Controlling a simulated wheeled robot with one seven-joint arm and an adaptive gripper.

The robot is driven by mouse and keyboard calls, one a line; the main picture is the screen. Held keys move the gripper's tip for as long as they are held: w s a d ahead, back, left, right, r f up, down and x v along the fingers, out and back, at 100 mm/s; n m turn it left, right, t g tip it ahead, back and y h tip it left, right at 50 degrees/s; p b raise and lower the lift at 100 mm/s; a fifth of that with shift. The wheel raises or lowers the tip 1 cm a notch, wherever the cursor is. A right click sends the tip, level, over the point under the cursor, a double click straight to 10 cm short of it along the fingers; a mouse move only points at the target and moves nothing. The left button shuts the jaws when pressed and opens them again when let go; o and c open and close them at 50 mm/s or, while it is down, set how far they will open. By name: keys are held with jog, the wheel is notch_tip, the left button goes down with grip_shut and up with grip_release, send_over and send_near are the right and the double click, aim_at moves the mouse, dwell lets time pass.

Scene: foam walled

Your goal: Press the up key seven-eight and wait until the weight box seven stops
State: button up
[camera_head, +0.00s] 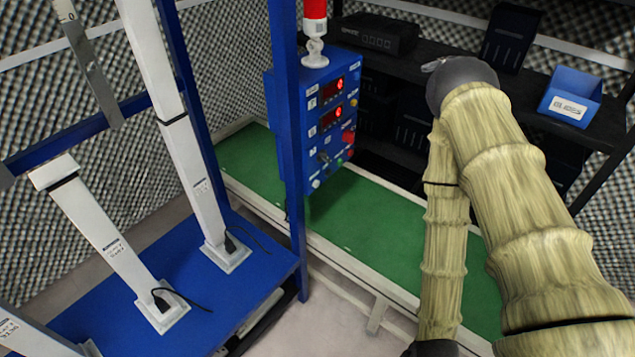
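A blue control box (294,95) stands on a blue post near the middle, with a red lamp (315,12) on top. Its face carries two red-lit displays, an upper one (333,91) and a lower one (331,117), whose digits are too small to read surely. Below them are a red button (348,137), a dark knob (323,157) and several small keys. I cannot tell which is the up key seven-eight. White upright columns with labels stand at the left; I cannot tell which thing is weight box seven. My arm rises at right and bends down; my gripper is not visible.
A blue platform (190,270) bears the columns and black cables. A green bench surface (375,225) with a pale frame runs behind the control box. A dark shelf with a blue bin (572,95) stands at the back right. Grey foam walls enclose the room.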

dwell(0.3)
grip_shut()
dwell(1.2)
